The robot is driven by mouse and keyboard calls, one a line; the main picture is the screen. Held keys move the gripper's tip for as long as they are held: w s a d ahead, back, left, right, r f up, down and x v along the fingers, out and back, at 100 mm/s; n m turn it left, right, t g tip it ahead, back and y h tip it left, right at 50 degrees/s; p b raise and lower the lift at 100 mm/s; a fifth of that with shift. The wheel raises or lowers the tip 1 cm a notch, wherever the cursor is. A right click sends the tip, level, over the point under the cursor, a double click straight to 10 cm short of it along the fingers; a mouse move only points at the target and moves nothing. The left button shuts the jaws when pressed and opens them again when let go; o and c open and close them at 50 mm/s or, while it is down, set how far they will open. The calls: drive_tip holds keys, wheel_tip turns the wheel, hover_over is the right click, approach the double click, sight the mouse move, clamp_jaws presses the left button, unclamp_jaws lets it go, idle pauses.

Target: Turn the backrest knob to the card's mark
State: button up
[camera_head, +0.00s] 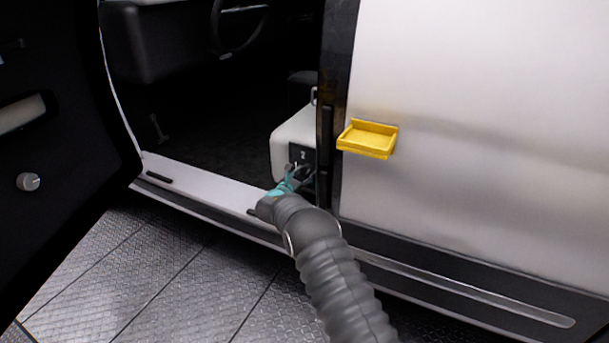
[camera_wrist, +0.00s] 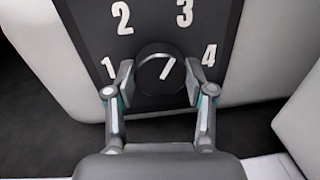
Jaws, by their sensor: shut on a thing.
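The backrest knob (camera_wrist: 151,73) is a round black dial with a white pointer line, on a dark panel (camera_wrist: 150,35) with white numerals 1 to 4. Its pointer leans up and to the right, roughly toward the 3. My gripper (camera_wrist: 160,82) has one finger on each side of the knob and is shut on it. In the head view my gripper (camera_head: 297,176) reaches through the door opening to the panel (camera_head: 303,154) on the seat's side and mostly hides the knob. I cannot make out a card in either view.
The pale seat (camera_head: 288,137) carries the panel, close beside the dark door pillar (camera_head: 334,90). A yellow tray (camera_head: 368,138) sticks out from the white body side to the right. The white sill (camera_head: 205,190) runs below the opening. An open dark door (camera_head: 60,150) stands at left.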

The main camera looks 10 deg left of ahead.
drive_tip(key=shift+f+m+b, duration=0.2)
drive_tip(key=shift+m+b, duration=0.2)
drive_tip(key=shift+b, duration=0.45)
drive_tip(key=m+b, duration=0.2)
drive_tip(key=b, duration=0.2)
drive_tip(key=shift+f, duration=0.15)
drive_tip(key=m+b, duration=0.1)
drive_tip(key=b, duration=0.1)
drive_tip(key=shift+m+b, duration=0.3)
drive_tip(key=shift+m, duration=0.1)
drive_tip(key=m, duration=0.1)
drive_tip(key=m+b, duration=0.1)
drive_tip(key=m, duration=0.1)
drive_tip(key=shift+d+r+y, duration=0.1)
drive_tip(key=shift+r+y, duration=0.2)
drive_tip(key=shift+r, duration=0.1)
drive_tip(key=shift+m, duration=1.9)
drive_tip(key=o, duration=1.2)
drive_tip(key=shift+d, duration=0.1)
drive_tip(key=shift+c, duration=0.2)
